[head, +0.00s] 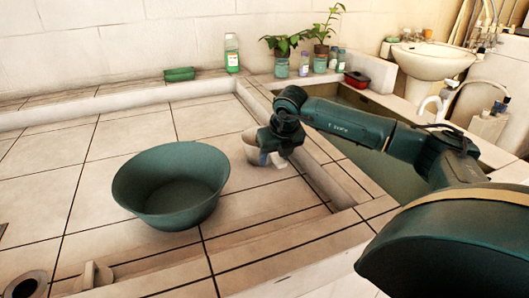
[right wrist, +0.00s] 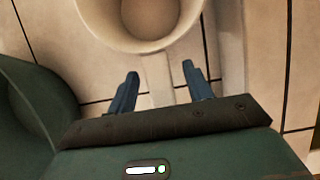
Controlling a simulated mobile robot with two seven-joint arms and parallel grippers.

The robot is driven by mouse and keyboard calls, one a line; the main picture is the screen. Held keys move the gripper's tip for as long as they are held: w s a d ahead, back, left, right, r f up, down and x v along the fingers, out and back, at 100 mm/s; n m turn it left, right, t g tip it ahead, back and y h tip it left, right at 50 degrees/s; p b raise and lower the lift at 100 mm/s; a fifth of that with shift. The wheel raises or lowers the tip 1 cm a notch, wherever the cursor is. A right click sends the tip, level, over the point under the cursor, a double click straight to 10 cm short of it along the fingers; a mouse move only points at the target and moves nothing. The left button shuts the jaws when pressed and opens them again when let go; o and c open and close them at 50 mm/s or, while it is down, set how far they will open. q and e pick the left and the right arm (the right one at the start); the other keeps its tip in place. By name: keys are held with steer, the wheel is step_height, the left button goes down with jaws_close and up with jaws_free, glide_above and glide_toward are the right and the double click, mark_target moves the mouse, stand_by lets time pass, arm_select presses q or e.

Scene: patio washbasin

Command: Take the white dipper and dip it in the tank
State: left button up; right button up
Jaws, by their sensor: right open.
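The white dipper (head: 251,147) stands on the tiled floor of the wash area, right of the green basin; its round cup (right wrist: 142,38) fills the top of the right wrist view. Its pale handle (right wrist: 158,78) points toward my right gripper (right wrist: 160,70). In the head view my right gripper (head: 270,154) hides part of the dipper. The tank (head: 390,172) of greenish water lies to the right, partly behind my right arm. My left gripper is out of view.
The large green basin (head: 170,187) stands left of the dipper. A raised tiled ledge (head: 318,170) separates the wash area from the tank. Potted plants (head: 322,52), bottles, a red box (head: 357,80) and a white sink (head: 434,60) stand behind. A drain (head: 25,284) is at front left.

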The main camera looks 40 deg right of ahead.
steer(key=x, duration=0.2)
steer(key=shift+w+f, duration=0.15)
steer(key=shift+f, duration=0.15)
steer(key=shift+c, duration=0.5)
steer(key=shift+d, duration=0.1)
jaws_close()
